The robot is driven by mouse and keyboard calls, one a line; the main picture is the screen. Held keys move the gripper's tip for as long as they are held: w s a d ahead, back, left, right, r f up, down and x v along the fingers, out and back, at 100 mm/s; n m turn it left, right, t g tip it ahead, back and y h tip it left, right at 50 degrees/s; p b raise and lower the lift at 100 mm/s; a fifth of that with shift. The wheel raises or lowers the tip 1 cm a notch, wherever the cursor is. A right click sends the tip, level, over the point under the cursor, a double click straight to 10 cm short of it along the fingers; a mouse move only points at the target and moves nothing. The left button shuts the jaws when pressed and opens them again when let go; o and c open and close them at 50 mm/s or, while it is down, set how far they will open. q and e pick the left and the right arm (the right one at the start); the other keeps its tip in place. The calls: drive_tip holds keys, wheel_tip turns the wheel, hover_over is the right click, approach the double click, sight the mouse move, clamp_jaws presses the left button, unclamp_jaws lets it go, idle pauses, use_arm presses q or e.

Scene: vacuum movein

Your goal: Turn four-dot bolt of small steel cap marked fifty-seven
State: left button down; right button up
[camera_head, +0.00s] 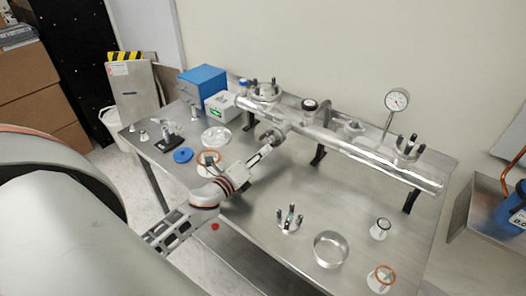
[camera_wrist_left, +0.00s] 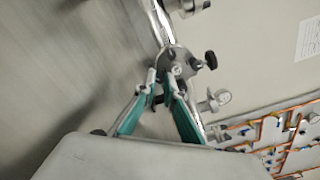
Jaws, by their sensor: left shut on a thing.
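The small steel cap (camera_head: 271,136) sits at the end of a short side port on the long steel tube (camera_head: 372,158). Its marking and the bolt dots are too small to read. My left gripper (camera_head: 266,149) reaches up to this cap from the front and is shut on a bolt there; the bolt itself is mostly hidden. In the left wrist view the teal fingers of my left gripper (camera_wrist_left: 164,84) converge at the round cap (camera_wrist_left: 181,62), with a small gap between their tips. My right gripper is not in view.
Several loose parts lie on the metal table: a bolted flange (camera_head: 290,219), a steel ring (camera_head: 330,263), a copper gasket (camera_head: 384,266) and a blue disc (camera_head: 183,155). A pressure gauge (camera_head: 396,100) rises behind the tube. A blue box (camera_head: 202,80) stands back left.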

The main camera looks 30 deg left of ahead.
use_arm(q)
drive_tip(key=shift+n+p, duration=0.3)
drive_tip(key=shift+n, duration=0.7)
drive_tip(key=n+p, duration=0.1)
drive_tip(key=n, duration=0.2)
drive_tip(key=shift+n, duration=0.9)
drive_tip(key=shift+n+p, duration=0.35)
drive_tip(key=shift+n, duration=0.45)
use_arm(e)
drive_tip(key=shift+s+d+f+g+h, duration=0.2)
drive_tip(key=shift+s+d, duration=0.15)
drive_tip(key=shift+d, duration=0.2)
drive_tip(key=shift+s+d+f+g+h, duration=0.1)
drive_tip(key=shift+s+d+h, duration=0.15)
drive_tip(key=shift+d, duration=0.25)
use_arm(q)
drive_tip(key=c, duration=2.1)
unclamp_jaws()
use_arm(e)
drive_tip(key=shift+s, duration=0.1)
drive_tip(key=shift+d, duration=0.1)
